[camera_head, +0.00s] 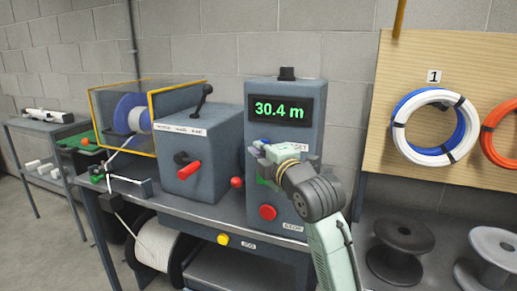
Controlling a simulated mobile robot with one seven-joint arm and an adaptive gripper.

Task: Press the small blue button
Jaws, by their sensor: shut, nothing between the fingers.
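The small blue button (265,141) is on the front of the grey control box (297,84), just below its green "30.4 m" display (278,109). Only a bit of blue shows, because my gripper covers most of it. My gripper (262,153) is shut and empty, with its tips at the panel beside or in front of the button. I cannot tell whether the tips touch it. A label ending in "SET" (300,147) is partly hidden behind my gripper.
A green control (263,181) is partly hidden below my gripper. A red stop button (267,212) sits lower on the panel. A red knob (236,182) and a lever box (205,135) are to the left. Empty black (403,232) and grey spools stand at right.

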